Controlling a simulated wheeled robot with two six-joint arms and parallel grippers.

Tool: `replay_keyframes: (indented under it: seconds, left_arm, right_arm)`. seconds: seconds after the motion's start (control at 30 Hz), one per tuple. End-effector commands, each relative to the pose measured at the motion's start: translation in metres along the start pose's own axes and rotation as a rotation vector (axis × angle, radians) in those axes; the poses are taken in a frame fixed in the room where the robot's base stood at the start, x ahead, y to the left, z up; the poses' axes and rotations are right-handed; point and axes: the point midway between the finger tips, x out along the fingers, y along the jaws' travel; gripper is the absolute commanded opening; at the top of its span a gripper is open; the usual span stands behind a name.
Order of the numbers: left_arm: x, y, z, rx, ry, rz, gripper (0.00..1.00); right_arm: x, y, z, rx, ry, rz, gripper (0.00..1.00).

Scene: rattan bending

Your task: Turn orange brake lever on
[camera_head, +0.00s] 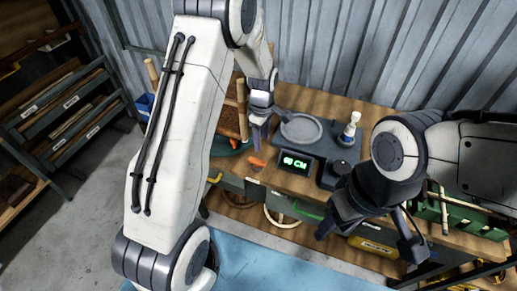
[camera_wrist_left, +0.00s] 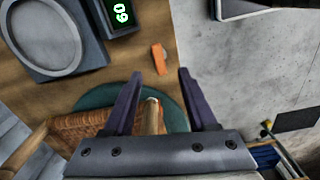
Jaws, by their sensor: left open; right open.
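The orange brake lever (camera_head: 257,163) is a small orange piece at the front edge of the wooden bench, left of the green-lit display. It also shows in the left wrist view (camera_wrist_left: 159,58), just beyond the fingertips and between their lines. My left gripper (camera_head: 260,138) is above and slightly behind the lever, apart from it; in the left wrist view its two fingers (camera_wrist_left: 161,76) are spread with nothing held. My right gripper (camera_head: 366,238) is open and empty at the bench's front right, its fingers spread.
A grey round plate device (camera_head: 300,130) with a green-lit display (camera_head: 296,163) stands right of the lever. A white bottle (camera_head: 350,130) stands behind. Shelves (camera_head: 65,110) stand left.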

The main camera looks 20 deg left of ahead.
Motion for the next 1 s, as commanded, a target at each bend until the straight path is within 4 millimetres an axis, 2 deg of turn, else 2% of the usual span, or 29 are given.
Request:
replay_keyframes:
  seconds: [0.03, 0.13, 0.27, 0.7, 0.8, 1.0]
  left_arm:
    - [0.005, 0.002, -0.010, -0.059, 0.001, -0.004, 0.57]
    - [0.014, 0.005, -0.020, -0.124, 0.002, -0.005, 0.57]
    - [0.027, 0.005, -0.021, -0.140, 0.002, -0.007, 0.57]
    - [0.101, 0.004, -0.020, -0.136, 0.002, -0.007, 0.57]
    - [0.111, 0.005, -0.020, -0.135, 0.002, -0.006, 0.57]
    - [0.119, 0.005, -0.020, -0.135, 0.002, -0.004, 0.57]
  right_arm:
    - [-0.005, 0.000, 0.000, 0.000, 0.000, 0.000, 0.50]
    - [-0.007, -0.001, 0.000, 0.000, 0.000, 0.000, 0.50]
    - [-0.011, -0.001, -0.001, 0.000, 0.000, 0.000, 0.50]
    - [-0.031, -0.002, -0.002, 0.001, 0.000, 0.000, 0.50]
    - [-0.033, -0.002, -0.002, 0.001, 0.000, 0.000, 0.50]
    - [-0.034, -0.003, -0.002, 0.002, 0.000, 0.000, 0.50]
